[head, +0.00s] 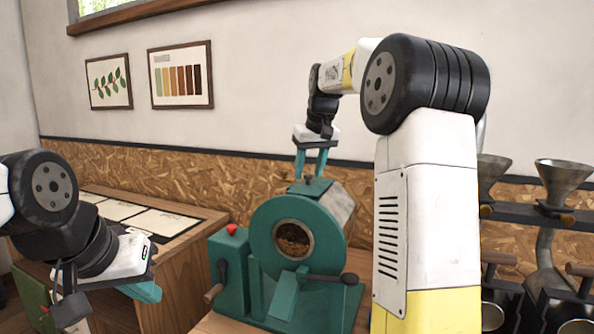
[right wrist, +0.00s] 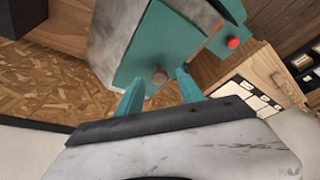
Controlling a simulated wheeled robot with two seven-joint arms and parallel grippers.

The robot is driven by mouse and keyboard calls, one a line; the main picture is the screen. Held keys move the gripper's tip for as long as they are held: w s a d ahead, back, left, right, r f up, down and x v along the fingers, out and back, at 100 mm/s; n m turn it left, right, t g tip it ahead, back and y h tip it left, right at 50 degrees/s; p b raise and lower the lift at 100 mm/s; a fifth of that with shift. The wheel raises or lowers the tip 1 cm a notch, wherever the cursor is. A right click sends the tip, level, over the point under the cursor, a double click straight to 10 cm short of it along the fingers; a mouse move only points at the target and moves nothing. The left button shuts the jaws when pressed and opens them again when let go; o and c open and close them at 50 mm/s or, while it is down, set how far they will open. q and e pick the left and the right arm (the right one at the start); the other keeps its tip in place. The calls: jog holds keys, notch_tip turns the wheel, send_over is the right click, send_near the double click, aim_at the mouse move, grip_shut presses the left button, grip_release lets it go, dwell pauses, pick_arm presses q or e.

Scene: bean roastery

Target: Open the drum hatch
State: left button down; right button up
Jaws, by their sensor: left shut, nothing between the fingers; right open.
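The teal drum roaster (head: 262,233) stands at the lower centre of the head view. A flat teal hatch plate (head: 325,185) lies on top of the drum and looks shut. In the right wrist view the hatch (right wrist: 140,60) carries a small brown knob (right wrist: 159,75). My right gripper (head: 311,176) points down over the hatch, open. In the right wrist view its fingertips (right wrist: 158,80) are on either side of the knob; whether they touch it I cannot tell. My left gripper (head: 150,293) is shut and empty at the lower left, away from the roaster.
Brown beans (head: 292,239) show through the drum's round front window. A dark-handled lever (head: 330,279) sticks out below it. A red button (head: 232,229) tops the teal box at left. A wooden counter with cards (head: 150,222) is behind left. Metal funnels (head: 563,178) stand at right.

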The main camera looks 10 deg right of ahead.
jog(key=shift+f, duration=0.15)
grip_shut()
dwell(1.4)
